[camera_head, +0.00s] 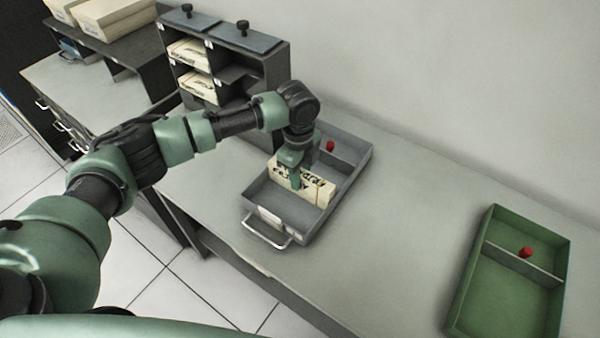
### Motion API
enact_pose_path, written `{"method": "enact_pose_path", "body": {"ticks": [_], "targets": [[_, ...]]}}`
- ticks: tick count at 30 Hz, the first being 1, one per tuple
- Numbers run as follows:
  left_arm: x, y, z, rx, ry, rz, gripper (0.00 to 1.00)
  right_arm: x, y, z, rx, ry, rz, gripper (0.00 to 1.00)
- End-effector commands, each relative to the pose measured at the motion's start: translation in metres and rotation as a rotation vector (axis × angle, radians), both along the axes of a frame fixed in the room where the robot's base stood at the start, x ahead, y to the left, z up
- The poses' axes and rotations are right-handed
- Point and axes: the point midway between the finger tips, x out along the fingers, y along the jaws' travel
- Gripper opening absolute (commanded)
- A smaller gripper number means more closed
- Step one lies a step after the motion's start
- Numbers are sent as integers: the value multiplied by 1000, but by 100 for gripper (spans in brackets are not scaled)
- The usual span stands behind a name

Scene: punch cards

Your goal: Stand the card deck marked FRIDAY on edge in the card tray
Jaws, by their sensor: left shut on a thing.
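A cream card deck (318,193) with dark lettering is on edge inside the grey tray (285,208); the lettering is too small and too covered to read surely. The grey tray has a front handle, a label, and a divider with a red knob (330,146). My left gripper (295,178) reaches down into the tray from above and is shut on the deck. Its fingers hide part of the deck's face. I cannot tell whether the deck's lower edge touches the tray floor. My right gripper is out of view.
A dark pigeonhole rack (277,72) with more cream decks (190,54) stands behind at the left. A green tray (500,298) with a red-knobbed divider lies at the right. The counter (390,230) between the trays is clear. Cream boxes (115,17) sit at the far left.

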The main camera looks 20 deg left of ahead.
Motion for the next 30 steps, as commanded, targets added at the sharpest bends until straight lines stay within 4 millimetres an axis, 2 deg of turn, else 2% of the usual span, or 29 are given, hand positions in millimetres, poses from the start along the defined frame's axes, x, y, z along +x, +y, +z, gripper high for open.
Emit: {"method": "enact_pose_path", "body": {"ticks": [6, 7, 9, 10, 21, 23, 30], "targets": [[1, -1, 1, -2, -2, 0, 0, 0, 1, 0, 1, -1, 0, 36], [1, -1, 1, -2, -2, 0, 30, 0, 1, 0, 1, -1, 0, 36], [0, 0, 1, -2, -2, 0, 49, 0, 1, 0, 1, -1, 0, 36], [0, 0, 1, -2, -2, -1, 53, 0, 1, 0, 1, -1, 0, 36], [0, 0, 3, 0, 0, 0, 53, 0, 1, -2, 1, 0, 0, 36], [1, 0, 9, -2, -2, 0, 53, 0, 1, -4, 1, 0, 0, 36], [1, 1, 50, -1, -4, -1, 53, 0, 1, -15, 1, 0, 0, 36]]}}
